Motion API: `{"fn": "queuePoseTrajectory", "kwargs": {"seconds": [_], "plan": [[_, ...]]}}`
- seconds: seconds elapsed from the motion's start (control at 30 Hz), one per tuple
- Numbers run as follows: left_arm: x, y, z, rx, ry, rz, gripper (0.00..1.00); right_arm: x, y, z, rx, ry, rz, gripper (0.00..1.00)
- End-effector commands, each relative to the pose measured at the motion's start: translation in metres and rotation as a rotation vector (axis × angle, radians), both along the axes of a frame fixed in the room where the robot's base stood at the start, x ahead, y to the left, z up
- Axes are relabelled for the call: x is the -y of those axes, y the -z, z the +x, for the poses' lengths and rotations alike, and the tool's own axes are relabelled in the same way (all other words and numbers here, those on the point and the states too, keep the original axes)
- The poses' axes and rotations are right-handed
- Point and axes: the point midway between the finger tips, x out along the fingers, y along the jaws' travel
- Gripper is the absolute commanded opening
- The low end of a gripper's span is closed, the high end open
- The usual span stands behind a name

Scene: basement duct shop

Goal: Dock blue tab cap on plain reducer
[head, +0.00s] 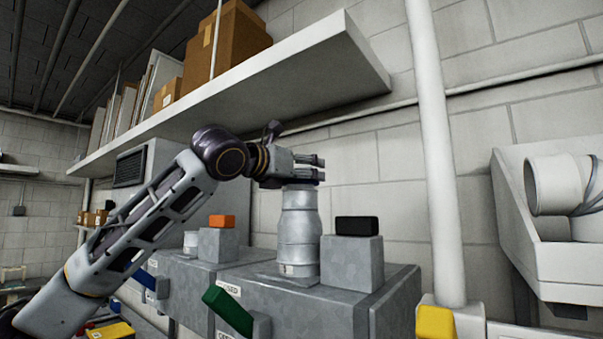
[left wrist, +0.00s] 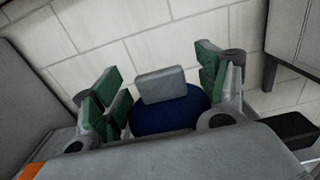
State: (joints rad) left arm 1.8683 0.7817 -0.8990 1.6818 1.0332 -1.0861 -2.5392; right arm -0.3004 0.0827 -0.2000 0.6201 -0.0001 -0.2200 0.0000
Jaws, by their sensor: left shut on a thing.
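The plain reducer (head: 300,240) is a grey metal stepped cylinder, upright on top of a grey metal duct box. My left gripper (head: 318,168) reaches in level from the left, right over the reducer's top. In the left wrist view, the blue tab cap (left wrist: 165,118) is a dark blue round disc with an upright grey tab (left wrist: 162,85). It sits between the green-padded fingers of my left gripper, which is shut on it. In the head view the cap is mostly hidden by the gripper, and I cannot tell whether it touches the reducer. My right gripper is not in view.
A black block (head: 357,226) on a grey box stands close right of the reducer, and an orange block (head: 221,221) stands to its left. A green handle (head: 228,310) juts out in front. A white shelf (head: 300,85) overhangs above. A white pipe (head: 436,150) rises at right.

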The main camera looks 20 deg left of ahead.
Motion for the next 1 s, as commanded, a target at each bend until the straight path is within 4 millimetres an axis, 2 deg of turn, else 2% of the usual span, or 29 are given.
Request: {"fn": "queuePoseTrajectory", "kwargs": {"seconds": [0.83, 0.87, 0.9, 1.0], "plan": [[-0.0004, 0.0103, 0.0001, 0.0, 0.0, -0.001, 0.49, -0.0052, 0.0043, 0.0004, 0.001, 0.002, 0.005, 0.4], [-0.0004, 0.0101, 0.0, 0.001, 0.0, -0.001, 0.76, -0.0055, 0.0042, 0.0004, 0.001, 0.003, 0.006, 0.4], [-0.0004, 0.0099, 0.0001, 0.0, 0.0, -0.001, 0.81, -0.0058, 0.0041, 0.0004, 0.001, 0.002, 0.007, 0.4], [-0.0003, 0.0099, 0.0, 0.0, 0.0, -0.001, 0.82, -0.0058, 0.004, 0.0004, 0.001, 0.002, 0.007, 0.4]]}}
